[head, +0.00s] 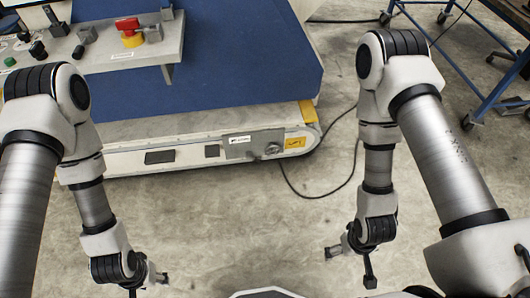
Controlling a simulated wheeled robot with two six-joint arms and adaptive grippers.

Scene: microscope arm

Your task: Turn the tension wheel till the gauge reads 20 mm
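A blue machine (240,60) stands at the top, on a low pale base with a rounded right end. A grey plate (255,143) on the base front carries a white label and a small round metallic knob (272,149), which may be the tension wheel. No gauge reading is legible. My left gripper (161,278) is at the bottom left, pointing right. My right gripper (331,252) is at the bottom centre-right, pointing left. Both are well below the base, apart from it, and touch nothing visible. Their fingers are too small to judge.
A grey control shelf (110,52) at the upper left holds a red handle on a yellow base (130,35) and several dark knobs. A yellow label (295,143) sits near the base's right end. A black cable (330,190) lies on the floor. A blue wheeled frame (485,95) stands right.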

